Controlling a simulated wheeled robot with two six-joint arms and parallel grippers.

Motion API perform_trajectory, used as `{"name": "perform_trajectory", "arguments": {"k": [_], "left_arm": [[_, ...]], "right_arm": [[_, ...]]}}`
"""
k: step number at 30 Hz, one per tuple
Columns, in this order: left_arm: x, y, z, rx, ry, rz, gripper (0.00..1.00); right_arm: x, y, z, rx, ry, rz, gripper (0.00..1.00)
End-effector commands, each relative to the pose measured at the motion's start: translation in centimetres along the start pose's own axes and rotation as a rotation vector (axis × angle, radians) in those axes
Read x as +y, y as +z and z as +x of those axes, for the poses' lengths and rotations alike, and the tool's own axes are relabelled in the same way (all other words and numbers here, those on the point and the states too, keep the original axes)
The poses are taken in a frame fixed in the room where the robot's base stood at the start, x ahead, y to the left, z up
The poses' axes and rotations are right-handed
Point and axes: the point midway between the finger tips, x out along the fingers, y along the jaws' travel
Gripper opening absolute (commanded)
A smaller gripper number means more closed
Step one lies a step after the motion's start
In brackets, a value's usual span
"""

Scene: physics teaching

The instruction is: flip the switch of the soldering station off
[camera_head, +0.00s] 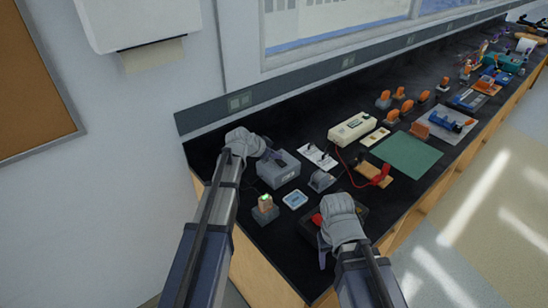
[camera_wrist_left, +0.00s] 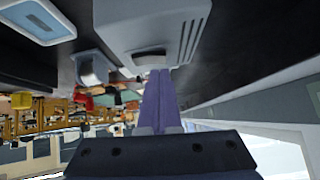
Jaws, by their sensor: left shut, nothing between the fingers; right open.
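A grey box, apparently the soldering station (camera_head: 278,172), stands near the left end of the black bench. In the left wrist view a light grey housing with dark vent slots (camera_wrist_left: 145,30), apparently the same box, shows upside down. My left gripper (camera_head: 272,155) is shut and empty at the box's back left side. Its purple fingers (camera_wrist_left: 157,78) end close to the housing; I cannot tell whether they touch it. I cannot make out the switch in either view. My right gripper (camera_head: 323,250) is open near the bench's front edge, its fingers partly hidden by its wrist.
A dark box with red parts (camera_head: 312,222) is beside my right gripper. A green mat (camera_head: 406,154) lies further right. The wall runs behind the bench.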

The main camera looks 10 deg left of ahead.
Motion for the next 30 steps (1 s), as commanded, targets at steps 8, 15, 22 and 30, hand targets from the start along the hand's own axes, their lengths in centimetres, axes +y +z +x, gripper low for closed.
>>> {"name": "perform_trajectory", "arguments": {"k": [8,15,22,30], "left_arm": [[0.0,0.6,0.6,0.000,0.000,0.000,0.00],[-0.1,0.8,0.7,0.000,0.000,0.000,0.00],[-0.2,1.1,1.0,-0.001,0.002,0.000,0.00],[0.2,1.0,0.9,-0.004,0.004,0.001,0.00]], "right_arm": [[-0.1,-0.1,0.8,0.000,0.000,0.000,0.57],[-0.1,-0.1,1.0,0.000,0.000,0.000,0.57],[-0.1,-0.1,1.4,0.000,0.000,0.000,0.57],[-0.1,-0.1,1.3,0.000,0.000,0.000,0.57]]}}
